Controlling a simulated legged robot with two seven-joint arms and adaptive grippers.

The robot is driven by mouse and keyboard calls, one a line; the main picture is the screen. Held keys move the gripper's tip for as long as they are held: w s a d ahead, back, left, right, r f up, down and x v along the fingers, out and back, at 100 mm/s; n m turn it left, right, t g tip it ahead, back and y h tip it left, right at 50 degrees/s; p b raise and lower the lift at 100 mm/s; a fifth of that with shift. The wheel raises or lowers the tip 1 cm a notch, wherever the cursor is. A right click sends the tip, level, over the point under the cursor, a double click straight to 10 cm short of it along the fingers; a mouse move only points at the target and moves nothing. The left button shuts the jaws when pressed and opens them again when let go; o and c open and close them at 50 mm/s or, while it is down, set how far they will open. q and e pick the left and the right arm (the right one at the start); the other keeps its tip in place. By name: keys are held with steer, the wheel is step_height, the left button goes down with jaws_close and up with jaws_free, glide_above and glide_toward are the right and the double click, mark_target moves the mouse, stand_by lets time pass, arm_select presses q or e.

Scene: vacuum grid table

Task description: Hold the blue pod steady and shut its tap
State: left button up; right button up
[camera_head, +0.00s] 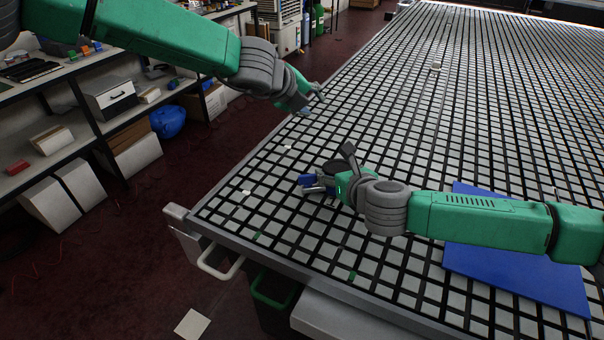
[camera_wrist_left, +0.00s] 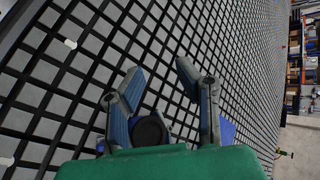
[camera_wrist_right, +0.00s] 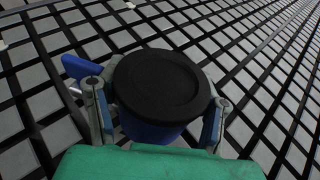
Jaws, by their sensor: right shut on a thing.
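The blue pod (camera_wrist_right: 155,132) has a round black lid (camera_wrist_right: 160,84) and sits between the fingers of my right gripper (camera_wrist_right: 156,105) in the right wrist view. A blue part (camera_wrist_right: 80,67) juts from its left side, perhaps the tap; I cannot tell its setting. In the head view the pod (camera_head: 307,180) is mostly hidden by my right gripper (camera_head: 326,184), near the table's left edge. My left gripper (camera_head: 308,103) is apart from the pod, farther up the left edge. Its fingers (camera_wrist_left: 160,75) are spread and hold nothing at their tips in the left wrist view.
The grid table (camera_head: 455,120) is mostly clear. A blue flat panel (camera_head: 520,275) lies under my right arm. Shelves with boxes (camera_head: 110,97) stand at the left beyond a strip of dark floor. Small white bits lie near the table's left edge.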

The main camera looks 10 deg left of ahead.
arm_select(q)
steer(key=a+f+n+g+y, duration=0.1)
steer(key=a+n+y, duration=0.1)
steer(key=a+n, duration=0.3)
steer(key=n+g+h, duration=0.2)
steer(key=n+g, duration=0.7)
glide_toward(301, 175)
steer(key=x, duration=1)
steer(key=shift+d, duration=0.1)
jaws_close()
